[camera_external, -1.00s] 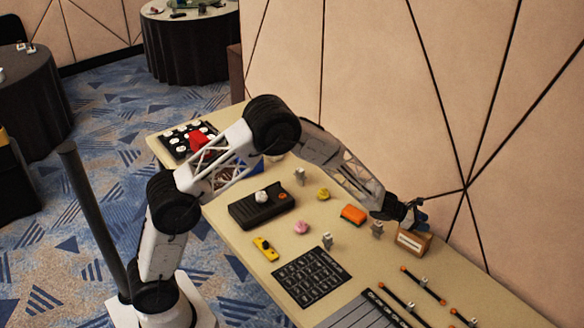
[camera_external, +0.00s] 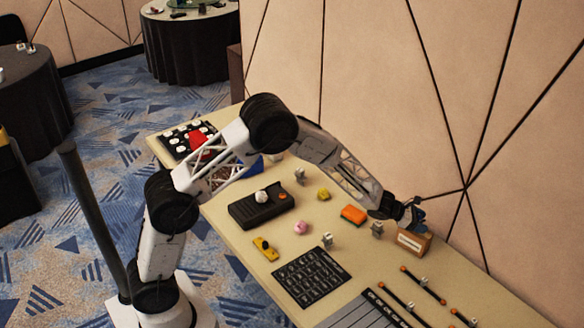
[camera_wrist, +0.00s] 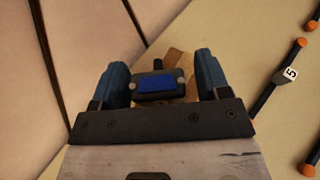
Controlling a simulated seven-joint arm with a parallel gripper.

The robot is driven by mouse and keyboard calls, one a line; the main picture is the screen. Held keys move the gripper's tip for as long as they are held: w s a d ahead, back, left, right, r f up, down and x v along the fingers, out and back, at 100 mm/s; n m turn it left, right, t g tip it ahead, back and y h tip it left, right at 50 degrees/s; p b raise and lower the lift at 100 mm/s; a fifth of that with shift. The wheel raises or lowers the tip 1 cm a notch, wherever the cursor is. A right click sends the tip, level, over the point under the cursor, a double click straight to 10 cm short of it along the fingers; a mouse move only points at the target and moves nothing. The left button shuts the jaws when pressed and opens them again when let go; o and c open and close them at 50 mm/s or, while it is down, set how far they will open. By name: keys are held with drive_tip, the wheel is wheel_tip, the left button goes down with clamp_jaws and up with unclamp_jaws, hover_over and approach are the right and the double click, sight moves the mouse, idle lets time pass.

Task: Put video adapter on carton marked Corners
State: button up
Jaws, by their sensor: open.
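The video adapter (camera_wrist: 157,86), dark with a blue face, sits between the two blue fingers of my gripper (camera_wrist: 165,82) in the wrist view. The fingers are open, with a gap on each side of it. The brown carton (camera_wrist: 181,62) shows behind and below the adapter, mostly hidden by it. In the external view my gripper (camera_external: 411,213) is right over the carton (camera_external: 416,246), which has a pale label too small to read. The adapter appears to rest on the carton's top, but the contact is hidden.
An orange block (camera_external: 353,214) and a small grey marker (camera_external: 377,229) stand left of the carton. Rods with orange ends (camera_external: 423,284) lie in front of it. The wall (camera_external: 450,120) rises close behind. A black keypad-like panel (camera_external: 311,277) lies near the front edge.

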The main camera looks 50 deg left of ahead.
drive_tip(key=v, duration=1.1)
drive_tip(key=shift+r, duration=0.15)
idle(0.6)
drive_tip(key=s+a+r+m+g, duration=0.3)
drive_tip(key=s+r+m, duration=0.5)
drive_tip(key=s, duration=0.5)
drive_tip(key=s+a+r+m+g, duration=0.3)
drive_tip(key=s+r+m, duration=0.4)
drive_tip(key=s+r, duration=0.4)
drive_tip(key=s+a+m+y, duration=0.3)
drive_tip(key=s+a+m, duration=0.1)
drive_tip(key=s, duration=0.7)
drive_tip(key=s+a+r+m+y, duration=0.1)
drive_tip(key=s+a+m+y, duration=0.2)
drive_tip(key=s+a, duration=0.4)
drive_tip(key=s+a+r+m+g+y, duration=0.1)
drive_tip(key=s+a+m+y, duration=0.2)
drive_tip(key=s, duration=1.2)
drive_tip(key=a+m, duration=0.2)
drive_tip(key=a, duration=0.1)
drive_tip(key=shift+a+y, duration=0.25)
drive_tip(key=shift+y, duration=0.05)
